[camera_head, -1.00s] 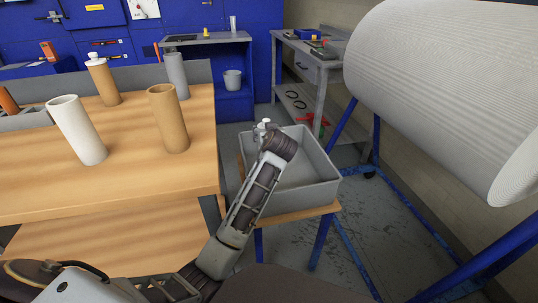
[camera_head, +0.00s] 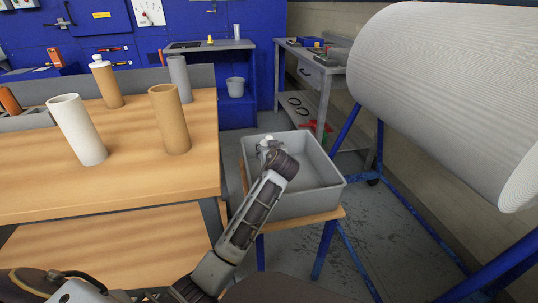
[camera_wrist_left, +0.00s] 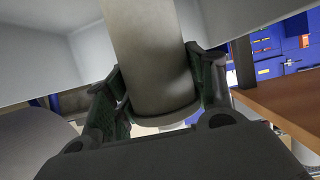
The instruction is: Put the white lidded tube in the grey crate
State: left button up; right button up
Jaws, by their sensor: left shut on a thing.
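My left gripper (camera_head: 267,152) is over the left part of the grey crate (camera_head: 318,202), within the rim outline. In the left wrist view, its fingers (camera_wrist_left: 160,100) are shut on a pale tube (camera_wrist_left: 148,50), the white lidded tube. In the head view only a small white part of this tube (camera_head: 266,141) shows past my wrist; the rest is hidden. The crate's pale walls (camera_wrist_left: 25,62) also show in the wrist view. I cannot tell whether the tube touches the crate floor. My right gripper is not in view.
The wooden table (camera_head: 120,193) at left holds a white open tube (camera_head: 78,130), a brown tube (camera_head: 169,120), a brown tube with white lid (camera_head: 106,83) and a grey tube (camera_head: 180,78). A large white roll (camera_head: 450,90) stands at right. The crate's right part looks empty.

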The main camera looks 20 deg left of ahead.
pick_arm(q)
jog(key=shift+f, duration=0.7)
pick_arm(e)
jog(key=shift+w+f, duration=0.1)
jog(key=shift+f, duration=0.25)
pick_arm(q)
jog(key=shift+f, duration=0.1)
jog(key=o, duration=1.3)
jog(key=shift+c, duration=0.2)
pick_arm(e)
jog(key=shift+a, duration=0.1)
pick_arm(q)
jog(key=shift+s+d+r, duration=0.25)
jog(key=shift+s+r, duration=0.05)
jog(key=shift+s, duration=0.05)
jog(key=p+v, duration=0.2)
jog(key=v, duration=0.4)
jog(key=shift+s, duration=0.25)
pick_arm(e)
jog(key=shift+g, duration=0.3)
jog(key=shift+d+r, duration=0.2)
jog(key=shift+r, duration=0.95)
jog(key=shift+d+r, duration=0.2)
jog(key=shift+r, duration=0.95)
pick_arm(q)
jog(key=shift+d+r, duration=0.15)
jog(key=shift+r, duration=0.05)
